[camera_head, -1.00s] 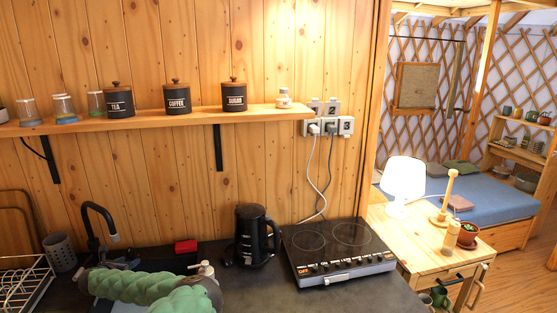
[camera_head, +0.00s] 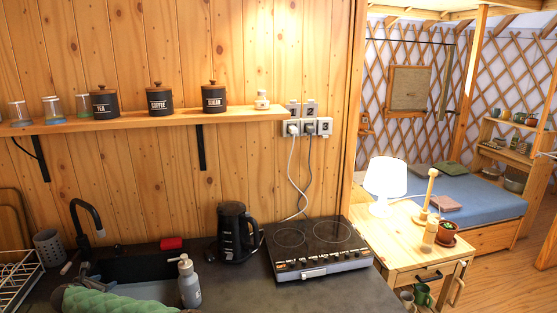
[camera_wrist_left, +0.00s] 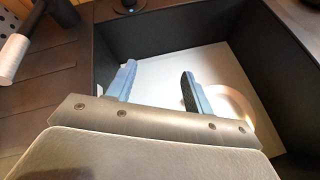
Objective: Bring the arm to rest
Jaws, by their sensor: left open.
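The sink (camera_head: 150,268) also shows in the head view beside my arm. My right gripper is not in view.
A soap bottle (camera_head: 188,283) stands just right of my arm. A black kettle (camera_head: 235,235) and a hob (camera_head: 315,247) stand farther right. A black tap (camera_head: 88,220) rises behind the sink, and a dish rack (camera_head: 20,280) is at the left. The front right counter is clear.

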